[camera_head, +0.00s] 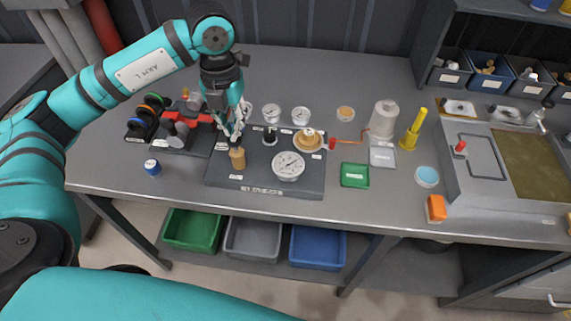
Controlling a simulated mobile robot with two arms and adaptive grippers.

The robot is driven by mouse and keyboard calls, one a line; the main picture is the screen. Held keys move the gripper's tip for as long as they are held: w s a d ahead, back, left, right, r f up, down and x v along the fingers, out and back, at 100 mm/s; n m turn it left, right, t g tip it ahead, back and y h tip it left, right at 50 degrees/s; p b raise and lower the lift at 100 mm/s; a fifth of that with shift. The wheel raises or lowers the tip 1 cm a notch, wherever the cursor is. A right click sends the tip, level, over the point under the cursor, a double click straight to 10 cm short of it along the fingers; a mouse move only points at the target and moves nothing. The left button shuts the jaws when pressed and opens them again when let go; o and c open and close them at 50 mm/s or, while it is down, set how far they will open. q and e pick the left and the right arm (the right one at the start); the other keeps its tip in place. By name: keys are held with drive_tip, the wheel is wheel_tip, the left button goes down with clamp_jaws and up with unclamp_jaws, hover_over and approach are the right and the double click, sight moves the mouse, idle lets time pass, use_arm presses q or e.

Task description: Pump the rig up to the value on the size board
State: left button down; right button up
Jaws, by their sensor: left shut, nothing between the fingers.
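The rig is a dark plate (255,184) on the bench with a large round white gauge (288,166) at its front right. Its dial is too small to read. A tan handle (238,160) stands upright at the plate's left. My left gripper (234,136) points down just above and behind this handle, with its fingers shut and empty; whether it touches the handle is unclear. A small black-based fitting (269,137) and a brass-coloured round part (308,140) sit at the plate's back. I cannot make out a size board or its value. My right gripper is out of view.
Two small gauges (271,113) stand behind the plate.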

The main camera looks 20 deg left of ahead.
use_arm(q)
drive_tip(key=shift+f, duration=0.15)
drive_tip(key=shift+f+b, duration=1.6)
drive_tip(key=shift+f, duration=0.1)
drive_tip(key=shift+r, duration=0.1)
drive_tip(key=shift+r+p, duration=1.2)
drive_tip(key=shift+r, duration=0.55)
wheel_tip(320, 180, up, 7)
drive_tip(key=p, duration=0.4)
drive_tip(key=shift+p, duration=0.35)
